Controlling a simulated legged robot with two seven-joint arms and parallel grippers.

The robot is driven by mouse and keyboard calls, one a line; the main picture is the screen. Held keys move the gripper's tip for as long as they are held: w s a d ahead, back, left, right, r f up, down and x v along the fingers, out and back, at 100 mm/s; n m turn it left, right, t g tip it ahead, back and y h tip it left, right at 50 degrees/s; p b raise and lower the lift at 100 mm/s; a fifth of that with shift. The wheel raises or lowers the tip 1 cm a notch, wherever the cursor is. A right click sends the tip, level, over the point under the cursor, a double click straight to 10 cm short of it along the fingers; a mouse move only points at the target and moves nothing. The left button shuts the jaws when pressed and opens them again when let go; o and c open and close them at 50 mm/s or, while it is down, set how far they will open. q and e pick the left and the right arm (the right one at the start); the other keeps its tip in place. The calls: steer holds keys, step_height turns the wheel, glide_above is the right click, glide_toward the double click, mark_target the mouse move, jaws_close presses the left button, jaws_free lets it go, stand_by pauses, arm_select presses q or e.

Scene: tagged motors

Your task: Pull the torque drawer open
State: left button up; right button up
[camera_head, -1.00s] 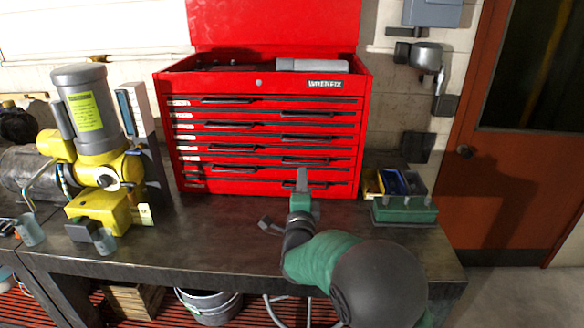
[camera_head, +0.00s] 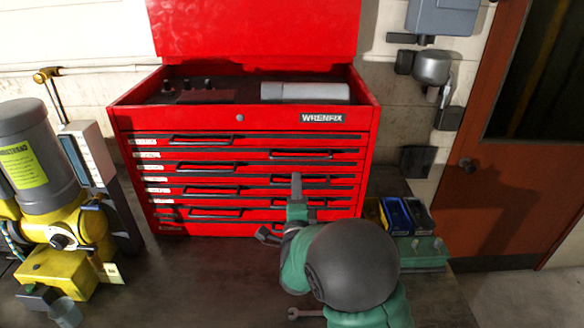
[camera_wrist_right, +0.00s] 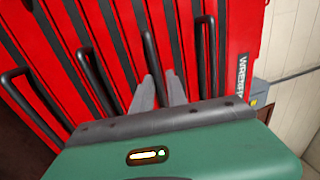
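The red tool chest (camera_head: 240,145) stands on the bench with its lid up and its front drawers flush. The drawers have black bar handles and small white labels too small to read, so I cannot tell which is the torque drawer. My right gripper (camera_head: 296,184) is in front of a right-column handle (camera_head: 318,179) about halfway down. In the right wrist view its two grey fingers (camera_wrist_right: 160,84) are apart, with a black handle (camera_wrist_right: 152,52) running between and beyond them. I cannot tell whether they touch it. My left gripper is out of view.
A yellow and grey motor (camera_head: 45,190) stands on the left of the bench. Blue and dark bins (camera_head: 398,216) and a green block (camera_head: 424,252) sit right of the chest. A wrench (camera_head: 305,313) lies near the front.

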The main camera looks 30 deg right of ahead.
steer(key=shift+s+d+r, duration=0.1)
steer(key=shift+s+r, duration=0.2)
steer(key=shift+r, duration=0.05)
steer(key=shift+w+d+f, duration=0.15)
steer(key=shift+d+f, duration=0.05)
steer(key=shift+d, duration=0.2)
steer(key=shift+c, duration=0.5)
steer(key=shift+w+d+f, duration=0.1)
steer(key=shift+w+d, duration=0.05)
jaws_close()
steer(key=shift+a, duration=0.35)
